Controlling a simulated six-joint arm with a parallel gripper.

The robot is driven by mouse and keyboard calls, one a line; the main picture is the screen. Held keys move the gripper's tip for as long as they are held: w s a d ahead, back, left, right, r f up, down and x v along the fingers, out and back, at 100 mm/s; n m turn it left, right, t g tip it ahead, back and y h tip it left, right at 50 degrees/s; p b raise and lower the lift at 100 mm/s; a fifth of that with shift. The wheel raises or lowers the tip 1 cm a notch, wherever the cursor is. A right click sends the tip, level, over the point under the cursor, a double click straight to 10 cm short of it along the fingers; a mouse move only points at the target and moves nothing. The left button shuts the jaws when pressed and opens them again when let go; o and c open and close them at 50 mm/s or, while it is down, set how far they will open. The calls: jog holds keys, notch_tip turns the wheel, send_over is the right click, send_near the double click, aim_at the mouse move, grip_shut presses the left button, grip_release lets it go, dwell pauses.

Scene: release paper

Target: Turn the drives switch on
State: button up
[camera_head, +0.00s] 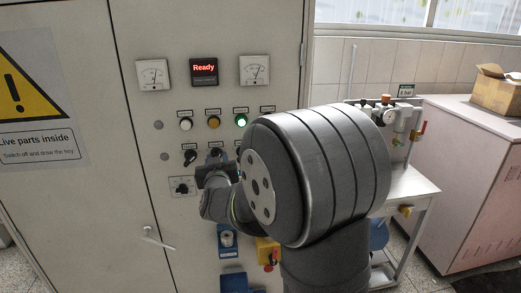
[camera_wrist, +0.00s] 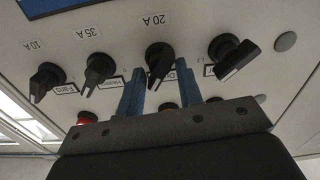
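The drives switch (camera_wrist: 157,55) is a black rotary knob under the "20 A" marking in the upside-down wrist view. Its label is partly hidden by a finger, with only a "D" readable. My gripper (camera_wrist: 158,78) has two blue fingers spread apart, one on each side of this knob as seen here. I cannot tell whether they touch it. In the head view my gripper (camera_head: 214,171) is at the switch row on the cabinet front (camera_head: 150,115), and my arm hides much of that row.
Similar black knobs sit on either side: one marked 35 A (camera_wrist: 99,70), one marked 10 A (camera_wrist: 46,78) and one at right (camera_wrist: 232,55). Above the switches are lamps, with the green lamp (camera_head: 241,120) lit, and a "Ready" display (camera_head: 204,71). A valve stand (camera_head: 405,185) is at right.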

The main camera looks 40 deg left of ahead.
jog(key=s+d+m, duration=0.9)
jog(key=s+d, duration=0.3)
jog(key=x, duration=1.7)
jog(key=shift+f, duration=0.3)
grip_shut()
